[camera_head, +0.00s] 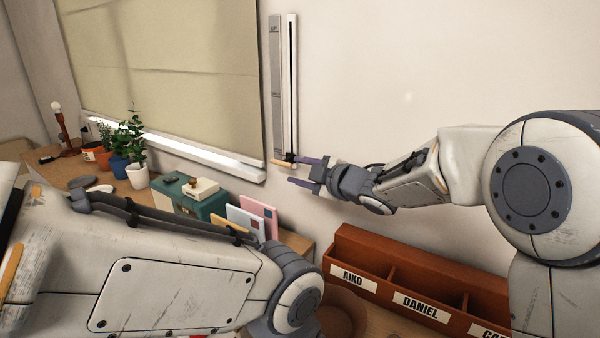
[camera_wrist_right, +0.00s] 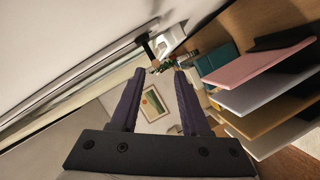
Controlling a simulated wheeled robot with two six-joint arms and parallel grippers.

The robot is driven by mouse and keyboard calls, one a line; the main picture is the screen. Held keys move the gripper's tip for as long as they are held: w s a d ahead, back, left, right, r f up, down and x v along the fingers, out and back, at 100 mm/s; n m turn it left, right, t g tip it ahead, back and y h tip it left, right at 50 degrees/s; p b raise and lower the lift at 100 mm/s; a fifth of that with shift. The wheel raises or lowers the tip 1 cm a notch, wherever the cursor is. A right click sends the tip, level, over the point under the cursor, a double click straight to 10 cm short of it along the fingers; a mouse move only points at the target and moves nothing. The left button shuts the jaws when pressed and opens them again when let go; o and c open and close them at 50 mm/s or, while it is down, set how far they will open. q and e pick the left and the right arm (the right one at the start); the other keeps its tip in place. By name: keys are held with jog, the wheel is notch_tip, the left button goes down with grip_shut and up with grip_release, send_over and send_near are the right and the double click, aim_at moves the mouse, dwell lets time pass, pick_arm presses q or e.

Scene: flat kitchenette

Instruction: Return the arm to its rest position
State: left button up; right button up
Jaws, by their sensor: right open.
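My right gripper (camera_head: 297,172) is open and empty, near the wall at the picture's middle. Its two purple-grey fingers also show apart in the right wrist view (camera_wrist_right: 158,75). A small slider handle (camera_head: 281,163) with a wooden tip sits at the bottom of a vertical wall track (camera_head: 292,80). The upper finger is close to the handle; I cannot tell whether they touch. My right arm (camera_head: 415,180) reaches in from the right. My left arm (camera_head: 180,285) crosses the lower left, and its gripper is out of view.
A window blind (camera_head: 170,70) hangs at the left. The counter holds potted plants (camera_head: 137,175), a green box (camera_head: 190,196) and upright cards (camera_head: 262,212). A brown name-labelled organizer (camera_head: 430,275) stands below my right arm. The wall above that arm is clear.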

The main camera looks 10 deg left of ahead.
jog(key=s+d+f+m+g+h+p, duration=0.2)
jog(key=s+d+m+g+h, duration=0.1)
jog(key=s, duration=0.9)
jog(key=s+d+f+m+g+h+p, duration=0.2)
jog(key=s+d+m, duration=0.4)
jog(key=s, duration=0.7)
jog(key=s+d+f+m+g+h+p, duration=0.2)
jog(key=s+d+f+m+g+h, duration=0.2)
jog(key=s, duration=0.9)
jog(key=d+m+g+h, duration=0.1)
jog(key=d, duration=0.2)
jog(key=shift+d+f+h+p, duration=0.25)
jog(key=shift+d+h+p, duration=0.05)
jog(key=shift+d+p, duration=0.05)
